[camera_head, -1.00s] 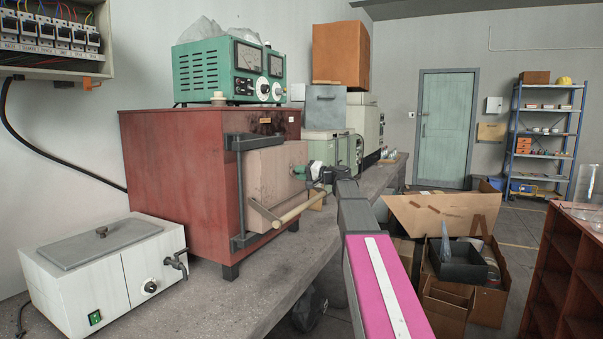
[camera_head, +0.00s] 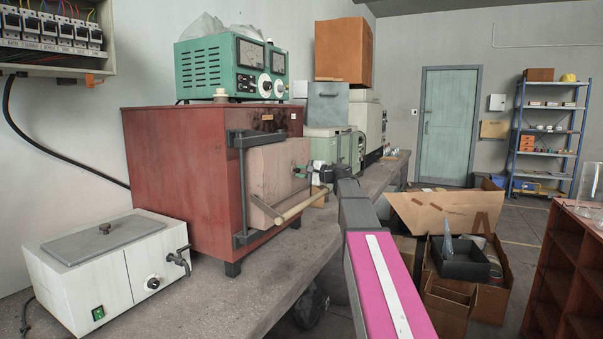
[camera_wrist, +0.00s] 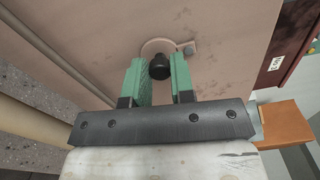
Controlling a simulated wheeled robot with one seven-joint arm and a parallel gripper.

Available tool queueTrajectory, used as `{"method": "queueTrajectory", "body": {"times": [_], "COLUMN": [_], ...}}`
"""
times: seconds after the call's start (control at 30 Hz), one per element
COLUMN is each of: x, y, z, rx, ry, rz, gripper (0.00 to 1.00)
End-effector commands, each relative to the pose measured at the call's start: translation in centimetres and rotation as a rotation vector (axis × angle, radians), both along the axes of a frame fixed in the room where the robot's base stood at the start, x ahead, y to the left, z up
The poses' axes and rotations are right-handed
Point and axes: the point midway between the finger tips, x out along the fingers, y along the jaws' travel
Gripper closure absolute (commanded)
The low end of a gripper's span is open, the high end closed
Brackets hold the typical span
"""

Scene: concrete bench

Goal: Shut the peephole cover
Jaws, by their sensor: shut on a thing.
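The red kiln (camera_head: 180,170) stands on the bench with its pale door (camera_head: 270,175) facing right. In the wrist view, the pale round peephole cover (camera_wrist: 150,46) lies against the door face (camera_wrist: 95,40). A small tab with a screw sits at its right. A black knob (camera_wrist: 159,66) stands out from the cover. My gripper (camera_wrist: 160,72) has its green fingers on either side of the knob and is shut on it. In the head view my gripper (camera_head: 302,170) is at the door's right edge. The hole is not visible; I cannot tell how far it is covered.
A wooden bar handle (camera_head: 300,206) on dark brackets crosses the door's lower front, close to my gripper. A white water bath (camera_head: 75,285) and green power supply (camera_head: 215,70) are nearby. Open cardboard boxes (camera_head: 450,215) lie on the floor at right.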

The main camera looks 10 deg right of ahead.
Motion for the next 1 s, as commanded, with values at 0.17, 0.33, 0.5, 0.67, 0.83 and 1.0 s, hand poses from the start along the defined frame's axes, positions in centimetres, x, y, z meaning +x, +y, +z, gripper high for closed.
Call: {"method": "queueTrajectory", "body": {"times": [0.17,0.33,0.5,0.67,0.83,1.0], "x": [0.0,0.0,0.0,0.0,-0.5,-2.1], "y": [0.0,0.0,0.0,0.0,-0.6,-2.6], "z": [-0.1,-0.1,0.0,0.0,0.0,0.0], "rx": [0.002,0.001,0.001,0.001,0.001,0.001], "ry": [0.004,0.003,0.003,0.003,0.002,0.002], "rz": [0.0,0.0,0.0,0.0,-0.001,-0.001], "gripper": [1.0,1.0,0.52,0.52,0.52,0.52]}}
